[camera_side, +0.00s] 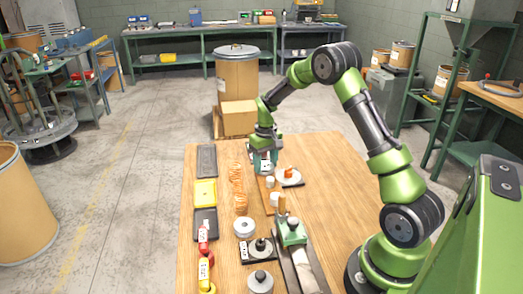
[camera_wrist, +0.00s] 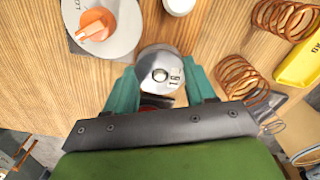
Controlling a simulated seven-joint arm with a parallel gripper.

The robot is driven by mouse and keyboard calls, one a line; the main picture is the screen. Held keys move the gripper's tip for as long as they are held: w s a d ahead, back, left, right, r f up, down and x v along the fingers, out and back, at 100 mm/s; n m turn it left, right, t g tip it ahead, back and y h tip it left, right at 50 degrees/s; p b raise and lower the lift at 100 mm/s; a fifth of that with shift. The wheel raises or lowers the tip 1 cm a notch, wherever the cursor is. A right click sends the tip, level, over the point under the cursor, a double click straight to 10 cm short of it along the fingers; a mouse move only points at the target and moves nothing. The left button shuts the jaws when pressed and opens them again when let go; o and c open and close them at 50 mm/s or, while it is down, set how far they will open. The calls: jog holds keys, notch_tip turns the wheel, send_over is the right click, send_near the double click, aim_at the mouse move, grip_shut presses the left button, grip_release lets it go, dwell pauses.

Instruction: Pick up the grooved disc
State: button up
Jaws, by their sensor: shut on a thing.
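In the side view my gripper (camera_side: 265,170) is low at the far part of the wooden table, and the disc cannot be made out there. I cannot tell whether the disc touches the table.
A pale round plate (camera_wrist: 127,40) with an orange piece (camera_wrist: 97,23) lies close beside the disc. A white cylinder (camera_wrist: 179,4) and copper coil springs (camera_wrist: 242,78) are near. A green-topped fixture (camera_side: 292,232) stands nearer the table's front; the table's right side is clear.

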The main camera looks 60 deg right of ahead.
jog(key=shift+w+r, duration=0.1)
jog(key=shift+r, duration=0.4)
notch_tip(320, 180, up, 2)
jog(key=shift+r, duration=0.25)
jog(key=s+a, duration=0.2)
jog(key=s, duration=0.2)
jog(key=s+a, duration=0.2)
jog(key=s, duration=0.3)
jog(key=s+a+r, duration=0.1)
jog(key=s+a, duration=0.1)
jog(key=s, duration=0.3)
jog(key=w+d+r, duration=0.1)
jog(key=w, duration=0.4)
jog(key=w+d+r, duration=0.1)
jog(key=w+d, duration=0.1)
jog(key=w, duration=0.3)
jog(key=w+d+r, duration=0.1)
jog(key=w, duration=0.4)
jog(key=shift+w+d, duration=0.15)
jog(key=w+r, duration=0.1)
jog(key=w, duration=0.9)
notch_tip(320, 180, down, 10)
jog(key=shift+w+r, duration=0.1)
jog(key=shift+w, duration=0.05)
